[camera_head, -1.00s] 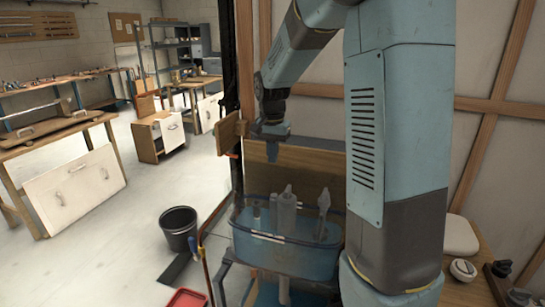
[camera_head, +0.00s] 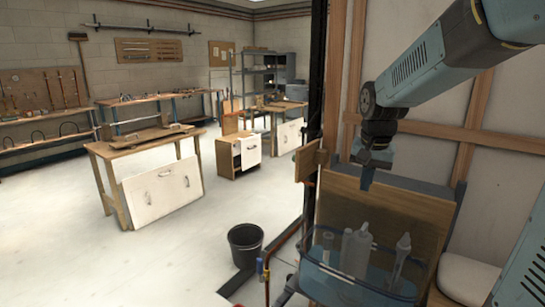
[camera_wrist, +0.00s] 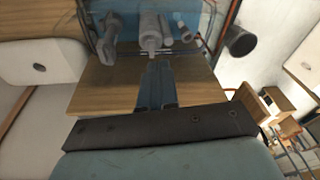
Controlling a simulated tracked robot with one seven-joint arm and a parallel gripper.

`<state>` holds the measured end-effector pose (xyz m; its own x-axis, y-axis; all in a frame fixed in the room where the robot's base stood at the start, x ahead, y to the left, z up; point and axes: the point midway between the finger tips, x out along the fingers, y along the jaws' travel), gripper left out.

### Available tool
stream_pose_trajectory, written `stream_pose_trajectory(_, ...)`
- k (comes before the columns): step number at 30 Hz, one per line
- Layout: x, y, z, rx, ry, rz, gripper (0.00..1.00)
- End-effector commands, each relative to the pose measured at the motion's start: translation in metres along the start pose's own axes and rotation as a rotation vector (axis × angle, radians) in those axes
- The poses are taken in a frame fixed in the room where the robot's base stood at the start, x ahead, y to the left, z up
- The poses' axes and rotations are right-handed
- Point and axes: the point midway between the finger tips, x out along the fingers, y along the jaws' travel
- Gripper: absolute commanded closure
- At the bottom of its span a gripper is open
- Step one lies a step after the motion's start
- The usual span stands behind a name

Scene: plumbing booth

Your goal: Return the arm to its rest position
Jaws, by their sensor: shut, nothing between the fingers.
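My arm comes in from the upper right in the head view and ends in my gripper (camera_head: 367,180), which points down. The gripper is shut with nothing in it. I cannot tell the exact gap between fingertips and bin.
The wooden-framed wall (camera_head: 425,145) is close on the right. A black bucket (camera_head: 245,245) stands on the floor at lower left. Workbenches (camera_head: 140,145) stand farther off; the floor between (camera_head: 180,250) is mostly clear.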

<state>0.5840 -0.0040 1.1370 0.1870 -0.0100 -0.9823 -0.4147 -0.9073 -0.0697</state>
Motion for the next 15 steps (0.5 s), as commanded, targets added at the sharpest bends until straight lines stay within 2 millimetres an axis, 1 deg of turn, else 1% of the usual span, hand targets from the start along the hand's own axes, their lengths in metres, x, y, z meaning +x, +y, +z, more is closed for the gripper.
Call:
stream_pose_trajectory(1,-0.010,0.005,0.010,-0.022,0.020,-0.011,1.00)
stream_pose_trajectory(6,-0.035,0.021,0.043,-0.109,0.075,-0.036,1.00)
stream_pose_trajectory(9,-0.047,0.029,0.063,-0.159,0.110,-0.049,1.00)
stream_pose_trajectory(15,-0.064,0.047,0.103,-0.262,0.180,-0.067,1.00)
